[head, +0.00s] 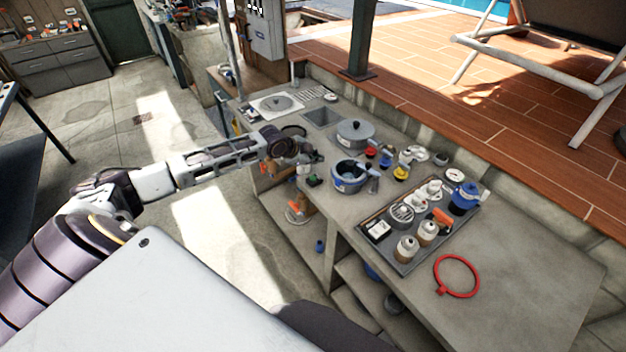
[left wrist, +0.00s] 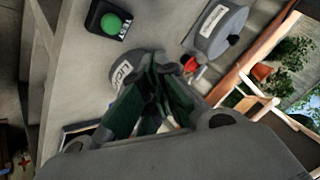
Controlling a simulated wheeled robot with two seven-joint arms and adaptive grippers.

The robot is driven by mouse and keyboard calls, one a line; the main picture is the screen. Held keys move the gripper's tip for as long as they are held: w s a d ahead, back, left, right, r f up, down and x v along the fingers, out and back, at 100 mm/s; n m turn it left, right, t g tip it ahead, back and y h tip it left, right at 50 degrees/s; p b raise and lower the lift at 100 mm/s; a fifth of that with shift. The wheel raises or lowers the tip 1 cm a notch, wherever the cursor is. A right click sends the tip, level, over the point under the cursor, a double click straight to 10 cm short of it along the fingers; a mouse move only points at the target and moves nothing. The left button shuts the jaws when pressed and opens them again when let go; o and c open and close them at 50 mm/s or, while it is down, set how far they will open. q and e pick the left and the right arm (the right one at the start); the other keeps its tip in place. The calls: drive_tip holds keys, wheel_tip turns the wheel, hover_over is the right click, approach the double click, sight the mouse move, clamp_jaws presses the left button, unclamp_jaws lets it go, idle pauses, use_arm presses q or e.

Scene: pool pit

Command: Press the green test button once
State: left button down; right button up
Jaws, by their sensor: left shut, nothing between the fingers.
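The green test button (left wrist: 112,24) is a round green dome on a black box with a TEST label. It is at the upper left of the left wrist view. In the head view a small green spot at the bench's front edge appears to be this button (head: 313,181). My left gripper (head: 316,158) is shut and empty above the bench edge, close to the button. In the left wrist view its dark green fingers (left wrist: 160,72) are together, below and right of the button and apart from it. My right gripper is in neither view.
A blue-grey pot (head: 349,177) stands right beside the button, with a lidded grey container (head: 356,134) behind it. A tray (head: 398,262) of bottles and parts and a red ring (head: 457,277) lie farther right. The bench's right end is clear.

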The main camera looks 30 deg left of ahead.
sight(315, 179)
use_arm(q)
drive_tip(key=shift+f+b, duration=1.4)
drive_tip(key=shift+f, duration=0.2)
drive_tip(key=shift+f+b, duration=0.4)
drive_tip(key=shift+f, duration=0.8)
drive_tip(key=shift+f, duration=0.4)
